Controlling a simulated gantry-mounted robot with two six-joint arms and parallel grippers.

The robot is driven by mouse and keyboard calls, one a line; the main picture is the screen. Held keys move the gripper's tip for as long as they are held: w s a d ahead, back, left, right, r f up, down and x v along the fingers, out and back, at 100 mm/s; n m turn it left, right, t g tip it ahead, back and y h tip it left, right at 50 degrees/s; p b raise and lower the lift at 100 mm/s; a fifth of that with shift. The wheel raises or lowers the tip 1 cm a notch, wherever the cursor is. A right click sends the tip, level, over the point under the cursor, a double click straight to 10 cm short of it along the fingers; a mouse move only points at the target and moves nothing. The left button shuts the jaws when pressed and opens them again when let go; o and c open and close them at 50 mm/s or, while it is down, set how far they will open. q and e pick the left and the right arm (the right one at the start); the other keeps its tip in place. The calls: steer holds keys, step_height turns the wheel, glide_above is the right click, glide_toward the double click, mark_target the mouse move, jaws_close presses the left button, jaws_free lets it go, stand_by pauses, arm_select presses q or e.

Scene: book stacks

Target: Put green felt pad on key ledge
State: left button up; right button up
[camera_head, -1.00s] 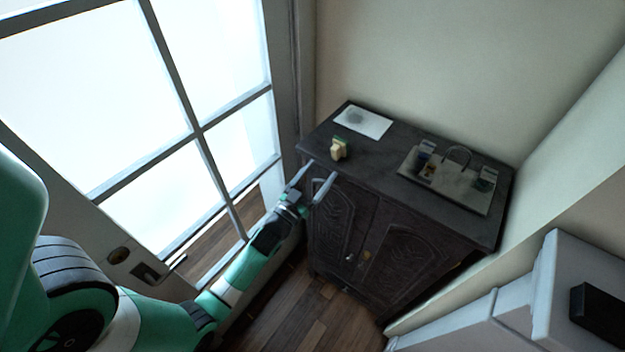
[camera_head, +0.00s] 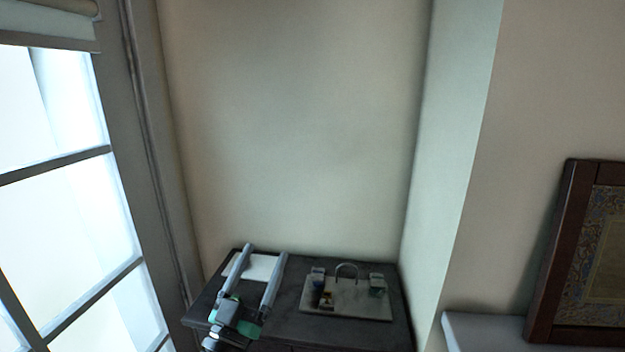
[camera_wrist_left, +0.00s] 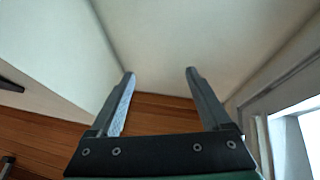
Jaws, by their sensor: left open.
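My left gripper (camera_head: 265,252) is open and empty over the left part of a dark cabinet top (camera_head: 289,330). Its two fingers point up and away, in front of a white sheet (camera_head: 262,267). The left wrist view shows the same open gripper (camera_wrist_left: 160,73) with nothing between the fingers. I cannot make out a green felt pad; the small yellow-and-green block seen earlier on the cabinet is not visible and may be behind my gripper. I cannot tell which thing is the key ledge. My right gripper is not in view.
A grey slab (camera_head: 352,312) on the cabinet's right part carries a wire arch (camera_head: 347,267), small jars (camera_head: 377,284) and a yellowish item (camera_head: 327,299). A window (camera_head: 70,200) stands left. A framed picture (camera_head: 583,265) stands on a white ledge (camera_head: 480,333) at right.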

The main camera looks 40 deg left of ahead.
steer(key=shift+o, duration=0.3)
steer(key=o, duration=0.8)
arm_select(q)
steer(key=s+d+r+m+t+h, duration=0.1)
steer(key=s+d+r+m+h, duration=0.1)
steer(key=d+r, duration=0.5)
steer(key=s+d+r+m+t+h, duration=0.2)
steer(key=d+r+h, duration=0.3)
steer(key=r, duration=0.5)
steer(key=s+d+r+m+t+h, duration=0.2)
steer(key=s+d+r+h, duration=0.1)
steer(key=d+r, duration=0.5)
steer(key=shift+s+d+r+h, duration=0.15)
steer(key=shift+s+d+h, duration=0.2)
steer(key=shift+h, duration=0.35)
